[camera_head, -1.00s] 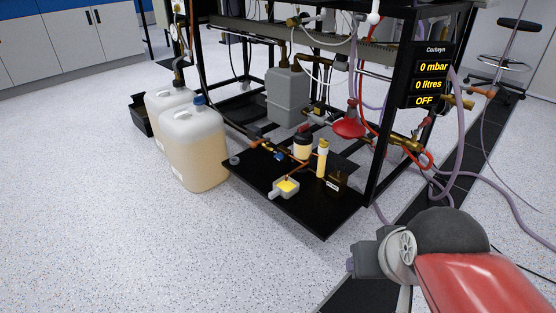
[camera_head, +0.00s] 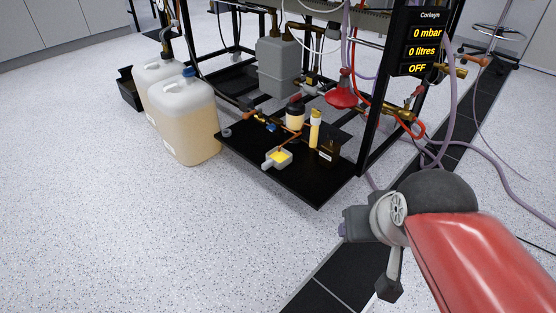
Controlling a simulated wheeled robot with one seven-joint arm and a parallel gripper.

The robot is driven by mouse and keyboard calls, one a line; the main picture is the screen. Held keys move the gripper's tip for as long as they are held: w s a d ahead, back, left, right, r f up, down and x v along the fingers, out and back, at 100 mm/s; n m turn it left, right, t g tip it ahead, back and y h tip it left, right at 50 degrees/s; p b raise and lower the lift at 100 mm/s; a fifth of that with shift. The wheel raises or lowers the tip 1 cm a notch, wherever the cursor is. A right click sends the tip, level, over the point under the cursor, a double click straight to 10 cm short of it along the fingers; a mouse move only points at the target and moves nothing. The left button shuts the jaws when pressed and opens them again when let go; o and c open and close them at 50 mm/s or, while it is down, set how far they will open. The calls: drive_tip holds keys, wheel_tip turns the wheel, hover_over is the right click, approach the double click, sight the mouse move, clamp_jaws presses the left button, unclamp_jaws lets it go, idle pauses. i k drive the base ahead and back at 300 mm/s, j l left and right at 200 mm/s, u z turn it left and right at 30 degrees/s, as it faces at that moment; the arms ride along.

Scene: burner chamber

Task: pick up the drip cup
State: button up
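What I take for the drip cup (camera_head: 278,158) is a small pale-grey cup with a short handle and yellow contents. It sits upright near the front left edge of the black base plate (camera_head: 310,184) of the rig. My arm is at the lower right, with a red link and grey joints. A small dark piece at its lower end may be my gripper (camera_head: 389,288); no separate fingers can be made out. It is well apart from the cup, nearer to me and to the right.
Near the cup stand a dark-capped jar (camera_head: 295,115), a yellow tube (camera_head: 315,128) and a dark box (camera_head: 328,151). Large jerrycans (camera_head: 185,122) stand left of the plate. A black rig post (camera_head: 385,115) and purple hoses (camera_head: 448,110) are on the right. The front floor is clear.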

sight(279, 160)
drive_tip(key=i+j+u, duration=0.1)
drive_tip(key=i+u, duration=0.2)
drive_tip(key=i, duration=0.85)
